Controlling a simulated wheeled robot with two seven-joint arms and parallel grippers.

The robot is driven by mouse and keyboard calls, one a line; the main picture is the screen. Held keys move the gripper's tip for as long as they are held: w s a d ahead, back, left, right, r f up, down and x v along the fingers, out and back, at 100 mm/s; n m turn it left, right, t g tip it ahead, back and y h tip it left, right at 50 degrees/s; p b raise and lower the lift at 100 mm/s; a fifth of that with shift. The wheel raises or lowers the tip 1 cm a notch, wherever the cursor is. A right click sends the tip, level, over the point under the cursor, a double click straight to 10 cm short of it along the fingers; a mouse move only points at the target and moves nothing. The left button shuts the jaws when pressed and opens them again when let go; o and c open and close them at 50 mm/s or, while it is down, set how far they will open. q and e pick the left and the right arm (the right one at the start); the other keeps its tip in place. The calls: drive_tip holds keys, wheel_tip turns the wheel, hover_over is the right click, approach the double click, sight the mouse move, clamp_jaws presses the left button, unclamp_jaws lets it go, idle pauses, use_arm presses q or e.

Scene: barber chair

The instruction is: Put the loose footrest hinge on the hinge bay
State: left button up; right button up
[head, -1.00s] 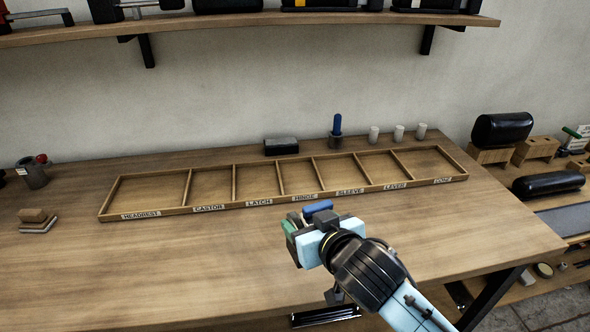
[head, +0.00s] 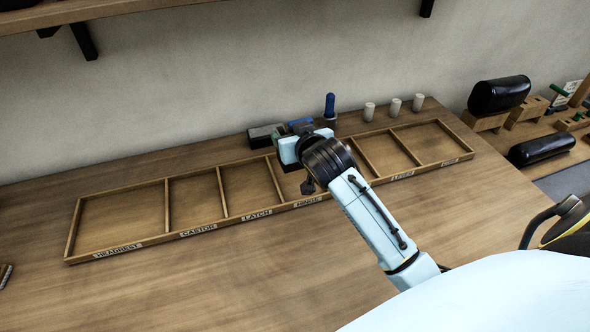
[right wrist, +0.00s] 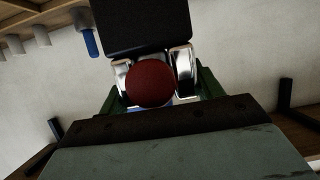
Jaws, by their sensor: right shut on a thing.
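My right gripper (head: 292,142) is at the back of the labelled wooden tray, above or just behind the hinge bay (head: 291,184). In the head view the gripper hides most of the hinge. My left gripper is not in view.
The tray's headrest (head: 120,220), castor and latch bays are empty. A dark box (head: 263,136) stands behind the tray, close to the gripper. A blue-handled tool (head: 330,106) in a cup and white cylinders (head: 395,106) stand to its right.

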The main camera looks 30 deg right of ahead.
drive_tip(key=shift+w+d+f, duration=0.25)
drive_tip(key=shift+w+d, duration=0.1)
drive_tip(key=shift+d, duration=0.1)
drive_tip(key=shift+w+d+f, duration=0.2)
drive_tip(key=shift+w+d, duration=0.15)
drive_tip(key=shift+d, duration=0.1)
wheel_tip(320, 180, down, 5)
drive_tip(key=shift+f+b, duration=0.15)
drive_tip(key=shift+b, duration=0.2)
wheel_tip(320, 180, down, 3)
drive_tip(key=shift+f+b, duration=0.2)
drive_tip(key=shift+b, duration=0.1)
drive_tip(key=shift+f, duration=0.3)
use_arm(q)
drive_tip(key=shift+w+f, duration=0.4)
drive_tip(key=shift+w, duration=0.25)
use_arm(e)
drive_tip(key=shift+f, duration=0.1)
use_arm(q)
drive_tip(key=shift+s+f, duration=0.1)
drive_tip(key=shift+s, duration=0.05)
use_arm(e)
drive_tip(key=o, duration=1.4)
drive_tip(key=shift+f, duration=0.1)
